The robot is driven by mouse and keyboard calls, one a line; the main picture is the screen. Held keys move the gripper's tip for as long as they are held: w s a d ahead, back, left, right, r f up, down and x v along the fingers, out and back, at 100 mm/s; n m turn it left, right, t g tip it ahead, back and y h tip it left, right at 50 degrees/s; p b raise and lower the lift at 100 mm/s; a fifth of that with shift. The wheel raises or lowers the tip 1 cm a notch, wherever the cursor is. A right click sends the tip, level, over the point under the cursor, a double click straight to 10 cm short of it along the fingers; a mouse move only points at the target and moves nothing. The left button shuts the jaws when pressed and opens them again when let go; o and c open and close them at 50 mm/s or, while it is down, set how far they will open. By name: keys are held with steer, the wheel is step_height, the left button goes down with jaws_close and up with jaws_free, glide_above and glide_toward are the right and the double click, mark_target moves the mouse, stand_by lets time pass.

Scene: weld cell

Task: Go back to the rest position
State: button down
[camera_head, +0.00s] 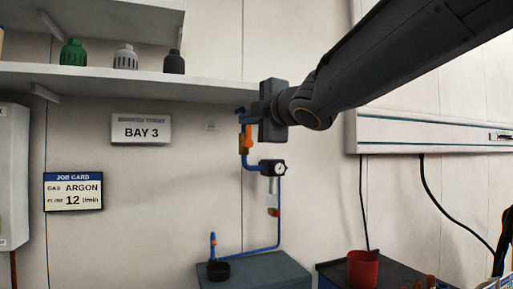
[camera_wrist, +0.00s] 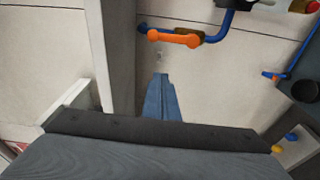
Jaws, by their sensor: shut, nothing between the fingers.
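My gripper (camera_wrist: 160,78) is shut and empty; its fingers point forward in the wrist view. In the head view my arm comes in from the upper right, and my gripper (camera_head: 256,108) is in front of the upper end of the blue gas pipe (camera_head: 262,249). The orange valve lever (camera_head: 248,138) hangs down along the pipe just below my gripper. In the wrist view the orange lever (camera_wrist: 173,38) lies beyond the fingertips, with a visible gap in the picture. Whether anything touches in depth I cannot tell. No rest-position marker shows.
A shelf (camera_head: 150,84) with green, grey and black caps is at the upper left. A round gauge (camera_head: 280,168) sits on the pipe. A grey cabinet (camera_head: 262,272) and red cup (camera_head: 362,269) stand below. A job card (camera_head: 73,191) and Bay 3 sign (camera_head: 141,130) hang left.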

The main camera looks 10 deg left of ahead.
steer(key=d+f+m+g+h, duration=0.1)
steer(key=d+f+m+h, duration=0.2)
steer(key=d+f+m, duration=0.55)
steer(key=w+d+f+m+g+h, duration=0.15)
steer(key=d+f+h, duration=0.35)
steer(key=f, duration=0.9)
steer(key=d+f+m+g+h, duration=0.2)
steer(key=d+f+m, duration=0.2)
steer(key=d+f, duration=0.55)
steer(key=s+d+f+m+g, duration=0.4)
steer(key=s+d+f+m, duration=0.1)
steer(key=s+f, duration=0.6)
steer(key=s+d+f+m+g+h, duration=0.1)
steer(key=s+d+f+m+g, duration=0.4)
steer(key=s+f, duration=0.7)
steer(key=shift+s+d+f+m, duration=0.2)
steer(key=shift+s+d+m, duration=0.15)
steer(key=shift+s+m, duration=0.6)
steer(key=shift+s, duration=0.1)
